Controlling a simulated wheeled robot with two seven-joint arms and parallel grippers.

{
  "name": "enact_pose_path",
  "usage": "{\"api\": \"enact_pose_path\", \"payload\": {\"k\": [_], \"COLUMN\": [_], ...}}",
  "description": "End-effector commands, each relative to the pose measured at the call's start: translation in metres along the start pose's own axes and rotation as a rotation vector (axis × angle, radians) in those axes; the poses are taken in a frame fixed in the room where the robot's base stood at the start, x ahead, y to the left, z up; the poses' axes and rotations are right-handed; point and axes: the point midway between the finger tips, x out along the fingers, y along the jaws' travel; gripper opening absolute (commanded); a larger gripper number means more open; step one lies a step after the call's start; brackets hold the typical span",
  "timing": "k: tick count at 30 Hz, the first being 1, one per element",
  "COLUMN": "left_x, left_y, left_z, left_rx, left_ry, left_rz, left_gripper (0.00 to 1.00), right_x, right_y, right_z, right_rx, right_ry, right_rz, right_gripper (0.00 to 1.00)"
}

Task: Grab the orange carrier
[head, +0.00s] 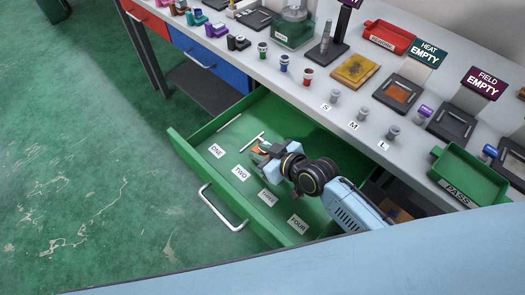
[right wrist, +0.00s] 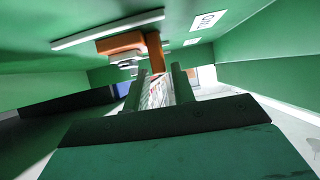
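The orange carrier (head: 262,147) lies in the open green drawer (head: 187,143), small and partly hidden by my right gripper (head: 260,155). In the right wrist view the carrier (right wrist: 120,43) is an orange angled piece just beyond the fingertips, with a grey round part by it. One orange arm of it reaches down toward the gap between the fingers. My right gripper (right wrist: 158,85) is open, with a visible gap between its two fingers. I cannot tell whether they touch the carrier. My left gripper is not in view.
The drawer floor has labels ONE (head: 217,151), TWO (head: 240,173), a third, and FOUR (head: 298,224), with a white bar (head: 252,141) near the carrier. Drawer walls enclose the gripper. The tabletop above holds vials, trays, a green PASS bin (head: 470,176) and a red bin (head: 388,37).

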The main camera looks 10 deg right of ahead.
Motion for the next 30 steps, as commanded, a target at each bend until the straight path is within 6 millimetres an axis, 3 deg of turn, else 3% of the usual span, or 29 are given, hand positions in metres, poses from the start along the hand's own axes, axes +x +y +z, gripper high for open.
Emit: {"api": "enact_pose_path", "payload": {"k": [4, 13, 19, 30], "left_x": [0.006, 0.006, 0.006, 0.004], "left_y": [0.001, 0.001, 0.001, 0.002], "left_z": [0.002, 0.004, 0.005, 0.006], "left_rx": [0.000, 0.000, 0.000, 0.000], "left_ry": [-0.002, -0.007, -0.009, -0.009], "left_rz": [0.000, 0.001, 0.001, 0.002], "left_gripper": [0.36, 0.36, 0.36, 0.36], "right_x": [0.021, 0.025, 0.025, 0.023], "right_y": [0.000, 0.000, 0.000, 0.000], "right_z": [0.001, 0.000, 0.000, -0.004], "right_rx": [0.001, -0.001, -0.001, -0.001], "right_ry": [0.000, -0.001, 0.000, 0.003], "right_rz": [0.000, 0.001, 0.001, 0.001], "right_gripper": [0.25, 0.25, 0.01, 0.00]}}
